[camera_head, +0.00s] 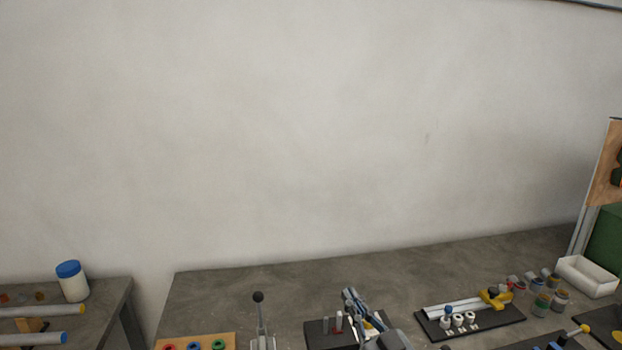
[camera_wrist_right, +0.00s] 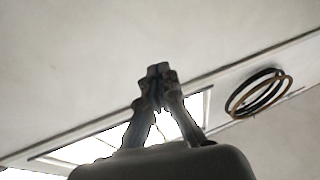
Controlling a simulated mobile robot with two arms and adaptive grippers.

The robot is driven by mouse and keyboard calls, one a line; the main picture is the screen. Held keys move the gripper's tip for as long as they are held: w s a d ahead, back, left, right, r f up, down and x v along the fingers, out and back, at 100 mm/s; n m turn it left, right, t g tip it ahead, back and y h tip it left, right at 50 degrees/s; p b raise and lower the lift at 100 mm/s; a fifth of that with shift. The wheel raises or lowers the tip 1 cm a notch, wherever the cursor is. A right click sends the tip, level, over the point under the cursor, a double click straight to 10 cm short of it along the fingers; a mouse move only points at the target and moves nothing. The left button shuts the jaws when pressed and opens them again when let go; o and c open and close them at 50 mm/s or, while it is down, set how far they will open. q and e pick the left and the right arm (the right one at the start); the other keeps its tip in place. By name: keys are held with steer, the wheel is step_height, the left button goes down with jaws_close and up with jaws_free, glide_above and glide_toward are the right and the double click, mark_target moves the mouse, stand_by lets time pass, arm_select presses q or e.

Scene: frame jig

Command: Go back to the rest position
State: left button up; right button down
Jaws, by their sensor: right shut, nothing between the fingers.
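My right gripper (camera_head: 349,294) shows at the bottom middle of the head view, above the grey bench (camera_head: 240,285). In the right wrist view its fingers (camera_wrist_right: 158,70) are together with nothing between them. Behind them are a pale wall or ceiling and a bright panel. My left gripper is in neither view.
A black base with pegs (camera_head: 318,328) lies behind my right gripper. A lever with a round knob (camera_head: 259,312) stands to its left. A black fixture (camera_head: 510,318) with a yellow clamp, several small jars and a white bin (camera_head: 588,277) are to the right.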

steer(key=s+d+f+m+g+h, duration=0.3)
steer(key=s+d+f+h, duration=0.25)
steer(key=f, duration=0.25)
steer(key=s+d+f+m+g+h, duration=0.35)
steer(key=s+d+f, duration=0.25)
steer(key=f, duration=0.3)
steer(key=s+f+n+g, duration=0.1)
steer(key=s+f+g, duration=0.2)
steer(key=s, duration=0.4)
steer(key=s+d+f+n+g, duration=0.1)
steer(key=s+f+g, duration=0.2)
steer(key=s, duration=0.3)
steer(key=s+f+n+g, duration=0.1)
steer(key=s+f+g, duration=0.2)
steer(key=s, duration=0.4)
step_height(320, 180, down, 27)
steer(key=s+g, duration=0.1)
steer(key=s, duration=0.1)
steer(key=s+d+f+g, duration=0.1)
steer(key=s+d+f, duration=0.2)
steer(key=s+f, duration=1.1)
steer(key=shift+s+f, duration=0.35)
steer(key=shift+s, duration=0.85)
